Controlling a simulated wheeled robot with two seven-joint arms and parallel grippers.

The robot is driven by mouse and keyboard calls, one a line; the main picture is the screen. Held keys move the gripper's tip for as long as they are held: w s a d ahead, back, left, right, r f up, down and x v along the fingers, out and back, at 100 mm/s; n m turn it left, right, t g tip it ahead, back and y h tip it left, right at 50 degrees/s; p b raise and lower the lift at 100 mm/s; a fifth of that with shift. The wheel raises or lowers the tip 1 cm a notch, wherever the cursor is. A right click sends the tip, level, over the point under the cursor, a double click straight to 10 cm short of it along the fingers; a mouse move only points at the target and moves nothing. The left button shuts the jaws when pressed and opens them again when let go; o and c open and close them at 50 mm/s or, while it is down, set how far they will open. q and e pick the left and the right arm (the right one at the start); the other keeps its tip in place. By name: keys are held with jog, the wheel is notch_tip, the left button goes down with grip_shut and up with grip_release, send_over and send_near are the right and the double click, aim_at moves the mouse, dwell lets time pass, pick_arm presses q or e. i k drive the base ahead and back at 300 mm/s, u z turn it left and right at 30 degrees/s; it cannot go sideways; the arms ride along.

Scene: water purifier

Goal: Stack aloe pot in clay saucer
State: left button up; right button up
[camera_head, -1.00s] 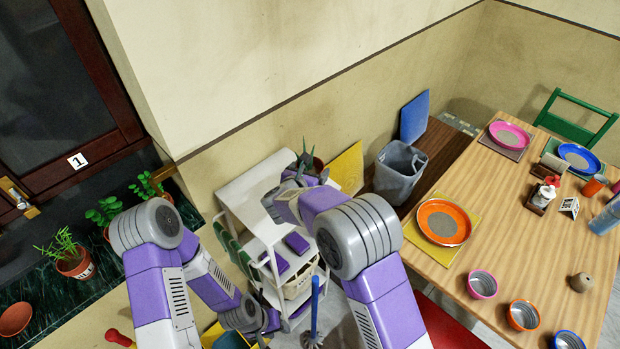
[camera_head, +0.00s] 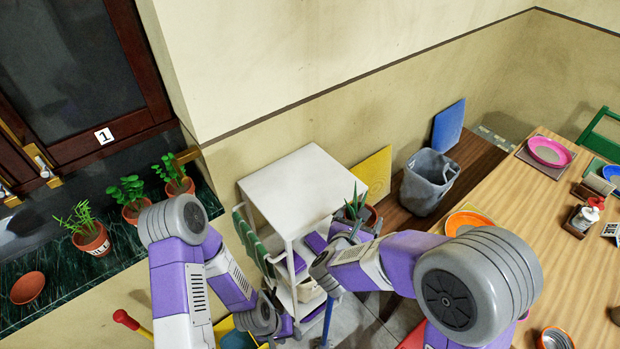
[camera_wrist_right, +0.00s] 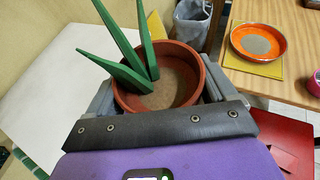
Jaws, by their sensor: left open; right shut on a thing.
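The aloe pot (camera_head: 374,216), a terracotta pot with green pointed leaves, is in my right gripper (camera_head: 346,236), beside the white cart. The right wrist view shows the aloe pot (camera_wrist_right: 190,78) upright between the grey fingers of the right gripper (camera_wrist_right: 158,96), with brown soil inside. The clay saucer (camera_head: 27,288), a shallow reddish-brown dish, lies on the dark green counter at the far left, and looks empty. My left gripper (camera_head: 268,336) is open, low in front of the cart and far from both; its tips are partly hidden.
Several potted plants, including a labelled pot (camera_head: 92,240), stand on the counter (camera_head: 70,312) behind the saucer. The white cart (camera_head: 300,185) has a clear top. A grey bin (camera_head: 428,180) and the wooden table (camera_head: 560,260) with plates are at the right.

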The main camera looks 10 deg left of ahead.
aim_at(31, 288)
jog(key=k, duration=1.45)
jog(key=u, duration=0.1)
jog(key=i, duration=1.05)
jog(key=u, duration=1.7)
jog(key=i, duration=0.35)
jog(key=u, duration=1.3)
